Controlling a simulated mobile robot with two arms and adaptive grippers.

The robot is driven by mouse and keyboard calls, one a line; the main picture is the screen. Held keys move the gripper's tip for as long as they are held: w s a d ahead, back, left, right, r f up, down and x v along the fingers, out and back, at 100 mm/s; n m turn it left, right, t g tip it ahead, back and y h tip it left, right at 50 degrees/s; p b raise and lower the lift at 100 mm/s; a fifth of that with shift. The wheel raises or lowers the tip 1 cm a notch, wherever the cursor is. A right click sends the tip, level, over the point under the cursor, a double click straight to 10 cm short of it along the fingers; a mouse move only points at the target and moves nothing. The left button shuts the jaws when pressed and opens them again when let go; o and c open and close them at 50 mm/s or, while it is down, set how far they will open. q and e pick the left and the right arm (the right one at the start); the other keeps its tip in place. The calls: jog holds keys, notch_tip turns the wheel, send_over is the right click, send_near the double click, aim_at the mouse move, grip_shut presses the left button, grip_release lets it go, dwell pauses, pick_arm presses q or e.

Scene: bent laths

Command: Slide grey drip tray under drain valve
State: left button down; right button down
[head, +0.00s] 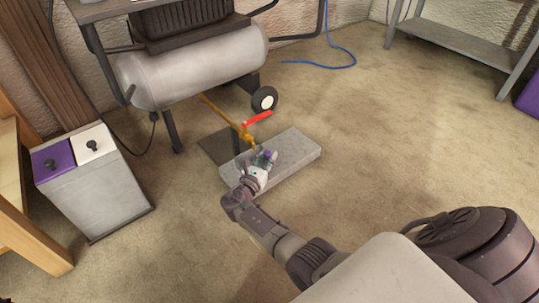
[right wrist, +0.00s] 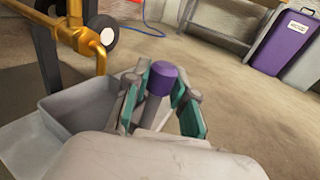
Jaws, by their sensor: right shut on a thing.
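The grey drip tray (head: 298,158) is a long shallow box on the floor in front of the compressor; its open inside shows in the right wrist view (right wrist: 62,106). My right gripper (head: 265,158) is over the tray, shut on a purple knob (right wrist: 161,80). The knob's base is hidden by the fingers, so I cannot tell how it joins the tray. The brass drain valve (head: 243,134) with a red handle (head: 257,118) hangs from the tank; its spout (right wrist: 100,65) appears close above the tray's far side. My left gripper is not in view.
The compressor tank (head: 195,66) stands behind, with a wheel (head: 264,98) and a leg (head: 172,131). A dark flat plate (head: 217,148) lies left of the tray. A grey bin (head: 92,190) stands at left. The floor to the right is clear up to a metal shelf (head: 465,42).

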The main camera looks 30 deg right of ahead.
jog(key=c, duration=0.9)
grip_release()
